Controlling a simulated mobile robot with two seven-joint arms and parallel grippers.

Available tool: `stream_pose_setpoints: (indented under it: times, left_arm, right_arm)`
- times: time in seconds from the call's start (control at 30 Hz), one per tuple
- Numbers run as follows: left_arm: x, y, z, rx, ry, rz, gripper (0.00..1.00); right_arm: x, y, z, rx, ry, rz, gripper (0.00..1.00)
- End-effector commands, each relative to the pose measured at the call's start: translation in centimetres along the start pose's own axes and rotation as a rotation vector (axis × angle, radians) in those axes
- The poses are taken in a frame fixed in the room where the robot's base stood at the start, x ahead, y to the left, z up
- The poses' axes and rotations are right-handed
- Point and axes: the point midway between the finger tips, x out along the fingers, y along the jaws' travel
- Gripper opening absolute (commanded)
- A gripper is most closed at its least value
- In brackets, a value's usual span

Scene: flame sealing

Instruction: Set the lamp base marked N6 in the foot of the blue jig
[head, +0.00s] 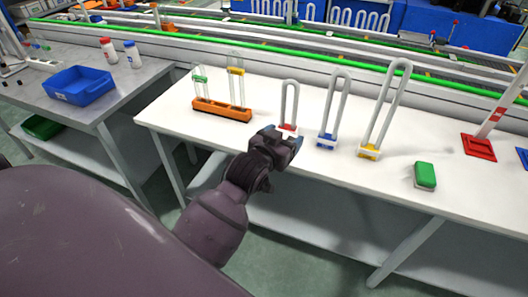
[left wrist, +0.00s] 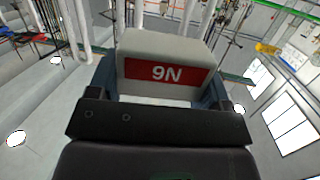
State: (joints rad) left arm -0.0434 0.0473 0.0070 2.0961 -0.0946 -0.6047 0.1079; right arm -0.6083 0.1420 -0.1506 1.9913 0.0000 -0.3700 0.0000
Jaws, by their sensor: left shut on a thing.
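My left gripper (head: 279,135) is shut on the white lamp base marked N6 (left wrist: 163,50). In the left wrist view its red label shows upside down. In the head view the base (head: 288,129) is partly hidden by the gripper; a short U-shaped tube (head: 284,95) rises upright above it. I cannot tell whether the base touches the table. A blue plate (head: 523,155), which looks like the foot of the blue jig, is cut off at the right edge of the head view. My right gripper is not in view.
Two taller U-tube lamps, one blue-labelled (head: 327,140) and one yellow-labelled (head: 370,152), stand right of the gripper. Further right are a green block (head: 425,175) and a red-footed jig (head: 479,147). An orange rack (head: 221,110) stands left. The white table (head: 330,175) is clear in front.

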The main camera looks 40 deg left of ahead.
Motion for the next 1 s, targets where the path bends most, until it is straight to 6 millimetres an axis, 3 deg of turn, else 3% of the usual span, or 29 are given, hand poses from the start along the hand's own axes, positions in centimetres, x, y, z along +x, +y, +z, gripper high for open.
stream_pose_setpoints:
  times: [0.03,0.2,0.3,0.47,0.57,1.0]
  left_arm:
    - [1.5,-1.6,-1.0,0.004,0.006,-0.022,0.44]
    - [5.1,-6.4,-4.2,-0.021,0.010,-0.096,0.44]
    - [6.3,-8.4,-5.8,-0.037,0.016,-0.128,0.44]
    - [7.2,-10.0,-6.7,-0.053,0.019,-0.154,0.44]
    - [7.5,-10.2,-5.5,-0.055,0.014,-0.158,0.44]
    - [9.0,-9.8,4.0,-0.054,0.012,-0.156,0.44]
  right_arm:
    - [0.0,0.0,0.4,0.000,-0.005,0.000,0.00]
    - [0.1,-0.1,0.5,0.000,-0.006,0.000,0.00]
    - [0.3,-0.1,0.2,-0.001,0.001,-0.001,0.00]
    - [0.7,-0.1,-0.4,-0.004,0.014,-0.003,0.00]
    - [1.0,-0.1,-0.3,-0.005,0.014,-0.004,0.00]
    - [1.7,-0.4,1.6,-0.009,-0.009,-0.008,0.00]
